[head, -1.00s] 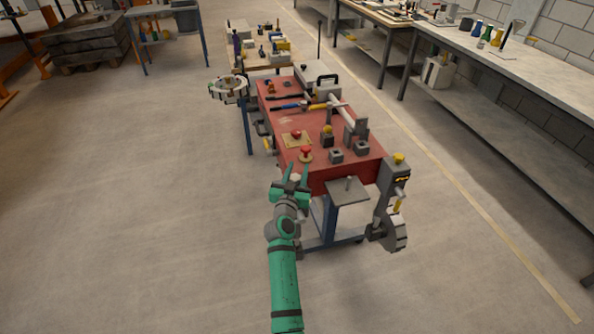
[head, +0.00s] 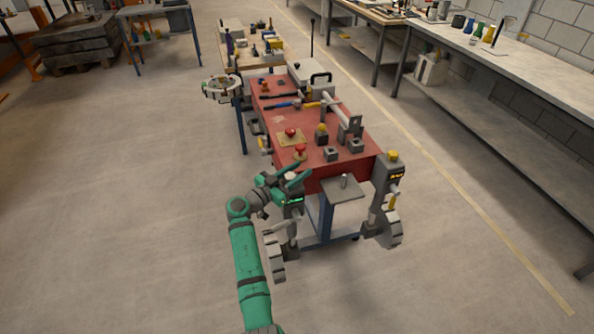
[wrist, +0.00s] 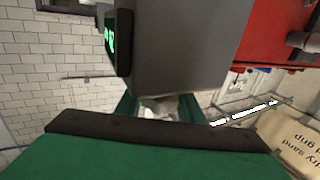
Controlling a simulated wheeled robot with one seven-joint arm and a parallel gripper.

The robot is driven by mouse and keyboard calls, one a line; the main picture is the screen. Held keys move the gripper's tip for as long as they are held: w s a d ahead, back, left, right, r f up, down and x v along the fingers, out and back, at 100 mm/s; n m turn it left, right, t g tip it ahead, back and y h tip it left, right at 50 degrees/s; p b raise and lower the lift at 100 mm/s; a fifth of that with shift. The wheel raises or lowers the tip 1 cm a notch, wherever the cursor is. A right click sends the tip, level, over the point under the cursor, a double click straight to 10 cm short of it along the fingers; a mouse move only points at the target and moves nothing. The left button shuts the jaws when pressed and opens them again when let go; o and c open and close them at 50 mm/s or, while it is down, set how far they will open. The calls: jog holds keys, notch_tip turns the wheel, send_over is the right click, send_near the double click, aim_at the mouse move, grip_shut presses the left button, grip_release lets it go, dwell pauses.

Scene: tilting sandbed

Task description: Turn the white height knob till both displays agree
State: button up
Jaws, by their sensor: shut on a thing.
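The red sandbed table (head: 345,167) has a grey height unit at each front corner. The left unit (head: 291,212) carries a small green-lit display (head: 292,201), which also shows edge-on in the wrist view (wrist: 110,40). The right unit (head: 385,215) carries an amber display (head: 397,176). Neither reading is legible. My gripper (head: 287,180) is at the upper part of the left unit. In the wrist view, my gripper's green fingers (wrist: 160,109) are shut on the white knob (wrist: 165,104), just beyond the grey housing. Much of the knob is hidden, and its turn angle cannot be told.
A grey side plate (head: 344,190) with a short post juts out between the two units. Red buttons (head: 291,132) and several grey blocks sit on the red top. A long bench (head: 520,80) stands at the right.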

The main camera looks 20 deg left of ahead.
aim_at(286, 180)
jog(key=shift+s+d+m+g+h, duration=0.1)
jog(key=shift+d+m+g+h, duration=0.1)
jog(key=shift+m+g+h, duration=0.3)
jog(key=o, duration=1)
jog(key=shift+o, duration=0.2)
jog(key=v, duration=1)
jog(key=shift+s+a+f, duration=0.1)
jog(key=shift+s+a, duration=0.1)
jog(key=shift+s, duration=0.2)
